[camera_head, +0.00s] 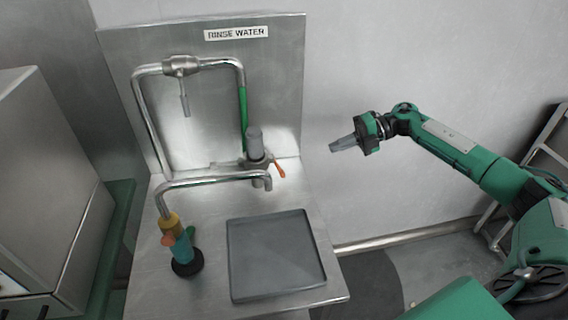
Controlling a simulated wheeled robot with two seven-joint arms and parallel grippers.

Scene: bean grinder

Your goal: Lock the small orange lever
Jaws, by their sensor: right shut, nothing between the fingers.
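A small orange lever (280,170) sticks out to the right from the metal fitting at the back of the steel sink counter, below a grey cylinder (255,142). It slants down to the right. My right gripper (338,146) is shut and empty. It is in the air to the right of the counter, apart from the lever, and its fingers point left. My left gripper is not in view.
A bent steel pipe with a green section (243,110) rises along the backsplash. A curved spout (215,181) and a teal and yellow fitting (181,246) stand at the front left. A grey tray (234,262) lies on the counter. A metal cabinet (45,170) is at far left.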

